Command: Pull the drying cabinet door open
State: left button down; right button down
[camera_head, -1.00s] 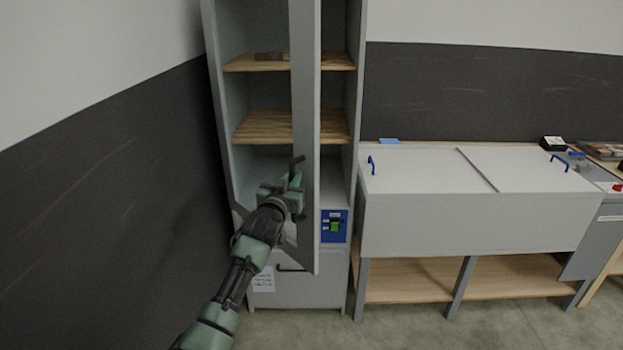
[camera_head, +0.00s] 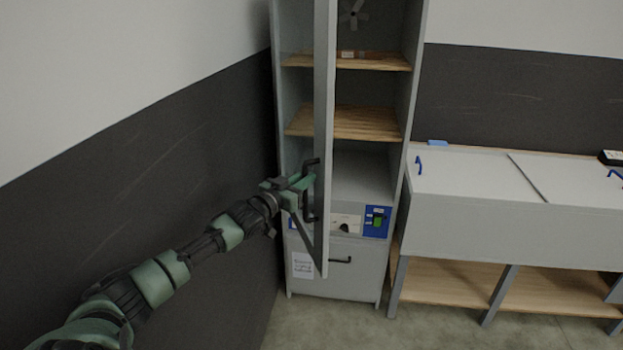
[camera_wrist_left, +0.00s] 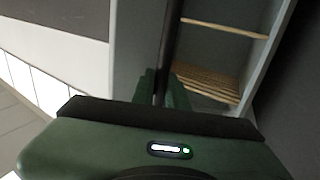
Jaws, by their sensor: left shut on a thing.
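The drying cabinet (camera_head: 400,120) is tall and grey, with wooden shelves showing inside. Its door (camera_head: 325,110) stands open and is seen nearly edge-on in the head view. A dark bar handle (camera_head: 310,163) sits on the door's left-hand side. My left gripper (camera_head: 308,182) is shut on the handle, its arm reaching in from the lower left. In the left wrist view the dark handle bar (camera_wrist_left: 170,50) runs between the green fingers (camera_wrist_left: 160,88). My right gripper is in neither view.
A lower drawer front (camera_head: 350,275) with its own dark handle and a blue control panel (camera_head: 377,221) are below the shelves. A grey lidded bench (camera_head: 490,225) stands at the right. A dark-banded wall (camera_head: 150,190) is close on the left. Bare floor (camera_head: 350,325) lies in front.

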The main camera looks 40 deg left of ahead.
pick_arm(q)
jog(key=shift+a+r, duration=0.1)
jog(key=shift+r, duration=0.1)
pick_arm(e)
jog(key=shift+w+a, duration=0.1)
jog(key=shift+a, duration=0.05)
pick_arm(q)
jog(key=c, duration=1.5)
grip_release()
jog(key=shift+o, duration=0.5)
jog(key=shift+f, duration=0.1)
